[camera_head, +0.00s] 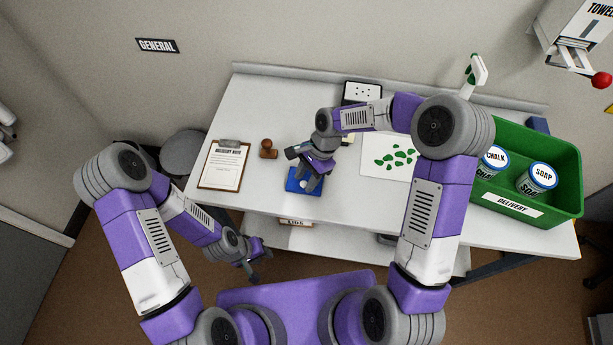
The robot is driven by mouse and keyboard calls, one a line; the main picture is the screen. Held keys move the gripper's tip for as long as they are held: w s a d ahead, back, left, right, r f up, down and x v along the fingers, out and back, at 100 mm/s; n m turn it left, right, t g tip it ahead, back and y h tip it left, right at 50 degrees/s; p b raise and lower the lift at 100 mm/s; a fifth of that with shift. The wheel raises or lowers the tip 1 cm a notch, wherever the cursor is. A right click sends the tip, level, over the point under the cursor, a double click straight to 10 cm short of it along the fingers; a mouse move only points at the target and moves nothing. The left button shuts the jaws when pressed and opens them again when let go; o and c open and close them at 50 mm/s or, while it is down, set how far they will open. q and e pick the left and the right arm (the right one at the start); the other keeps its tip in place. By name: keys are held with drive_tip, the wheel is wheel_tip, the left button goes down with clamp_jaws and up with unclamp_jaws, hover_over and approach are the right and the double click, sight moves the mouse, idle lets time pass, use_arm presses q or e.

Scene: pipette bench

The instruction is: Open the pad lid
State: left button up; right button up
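The pad is a small blue box (293,187) on the white table, near its front edge. My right gripper (312,184) reaches down over the pad and covers part of its top. I cannot tell whether its fingers touch the pad or the lid, or whether they are open. The lid's edge cannot be made out; the pad appears closed, though the gripper hides part of it. My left gripper (261,270) hangs in front of the table's front edge, away from the pad. Its fingers are too small to judge.
A brown stamp (268,149) and a clipboard (222,168) lie left of the pad. A sheet with green shapes (378,171) lies to the right. A dark box (362,91) stands behind. A green crate (556,158) with two tins stands at the right end.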

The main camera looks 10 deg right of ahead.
sight(309, 173)
clamp_jaws()
drive_tip(key=g+p, duration=0.1)
drive_tip(key=w+r+p, duration=0.1)
drive_tip(key=p, duration=0.1)
drive_tip(key=g+y+p, duration=0.1)
drive_tip(key=shift+w+d+r+g+p, duration=0.2)
drive_tip(key=shift+r+g+p, duration=0.05)
drive_tip(key=shift+g+p, duration=0.1)
drive_tip(key=shift+w+r+m+g+p, duration=0.1)
drive_tip(key=shift+w+m+g+p, duration=0.1)
drive_tip(key=shift+m+g+p, duration=0.1)
drive_tip(key=shift+w+d+r+g+y, duration=0.1)
drive_tip(key=shift+w+d+g+y, duration=0.1)
drive_tip(key=shift+w+g+y, duration=0.25)
drive_tip(key=shift+w+d+r+g+y, duration=0.2)
drive_tip(key=shift+w+g, duration=0.25)
drive_tip(key=shift+g, duration=0.55)
drive_tip(key=shift+m, duration=0.3)
